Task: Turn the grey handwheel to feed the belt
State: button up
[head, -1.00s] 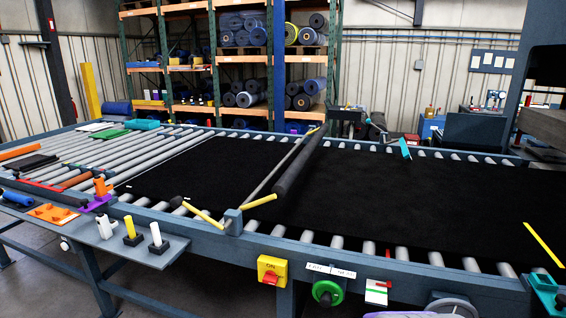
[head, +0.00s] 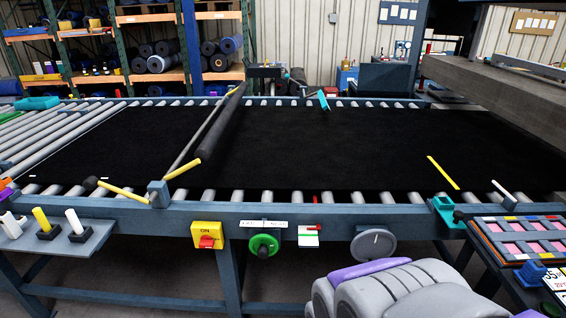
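The grey handwheel (head: 373,245) is a round disc with a small knob, mounted on the front rail of the roller table below the belt. It stands just beyond my grey and purple body parts at the bottom of the head view, and nothing seems to touch it. The black belt (head: 330,150) lies flat across the rollers and runs right towards the press (head: 510,95). A yellow strip (head: 443,172) lies across the belt at the right. I cannot make out my gripper in this view.
Left of the handwheel on the front rail are a green knob (head: 263,246), a white card (head: 308,236) and a yellow box with a red switch (head: 208,236). A teal clamp (head: 447,211) and a tray of pink pieces (head: 520,240) are at right. A dark roller bar (head: 222,120) crosses the belt.

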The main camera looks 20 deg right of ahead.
aim_at(369, 246)
jog(key=z, duration=1.05)
